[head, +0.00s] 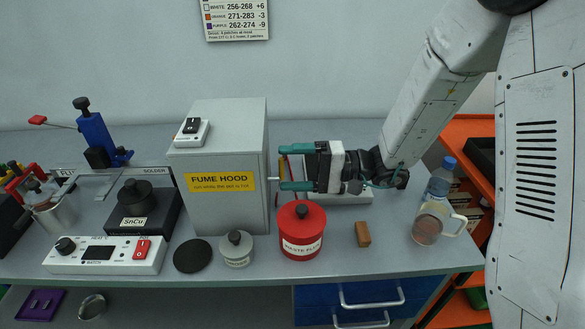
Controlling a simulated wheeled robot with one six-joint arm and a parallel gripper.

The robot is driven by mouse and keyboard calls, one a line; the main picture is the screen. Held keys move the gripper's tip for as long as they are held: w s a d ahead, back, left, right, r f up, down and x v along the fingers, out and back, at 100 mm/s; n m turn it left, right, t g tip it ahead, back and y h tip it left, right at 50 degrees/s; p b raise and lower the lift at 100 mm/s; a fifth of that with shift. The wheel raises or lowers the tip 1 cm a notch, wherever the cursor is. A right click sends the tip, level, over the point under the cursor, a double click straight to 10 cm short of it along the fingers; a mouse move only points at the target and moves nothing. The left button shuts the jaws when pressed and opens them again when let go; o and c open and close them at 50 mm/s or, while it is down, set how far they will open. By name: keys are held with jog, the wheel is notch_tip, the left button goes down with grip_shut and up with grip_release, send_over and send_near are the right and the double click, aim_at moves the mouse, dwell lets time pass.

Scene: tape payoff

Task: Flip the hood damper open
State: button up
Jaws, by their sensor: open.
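The fume hood (218,130) is a tall grey box with a yellow label, standing mid-bench. A small pale rod (273,179) sticks out from its right side and may be the damper's handle; I cannot be sure. My gripper (281,168) points left at that side, with its teal fingers spread one above the other. The rod's end shows between the fingertip heights, close to the lower finger; I cannot tell whether they touch. Nothing shows held.
A red flux pot (300,228) stands below my gripper, with a small grey-lidded jar (237,249) and a black disc (192,256) to its left. A brown block (362,234), a glass mug (428,226) and a bottle (441,180) stand right. A white-based item behind my gripper is partly hidden.

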jog(key=d, duration=0.7)
jog(key=shift+d, duration=0.35)
jog(key=shift+s, duration=0.1)
jog(key=s+d+r+n+g+h, duration=0.1)
jog(key=s+r+g+h, duration=0.2)
jog(key=s, duration=0.5)
jog(key=s+d+r+n+g+h, duration=0.1)
jog(key=s+r+n+g+h, duration=0.1)
jog(key=s+r+h, duration=0.35)
jog(key=s+d+r+m+t+h, duration=0.1)
jog(key=s+d+m+t+h, duration=0.1)
jog(key=s+d+t+h, duration=0.3)
jog(key=s+d+h, duration=0.4)
jog(key=d, duration=0.3)
jog(key=shift+s+d+r+m+t, duration=0.3)
jog(key=shift+s+r+m+t, duration=0.05)
jog(key=shift+s+m+t, duration=0.05)
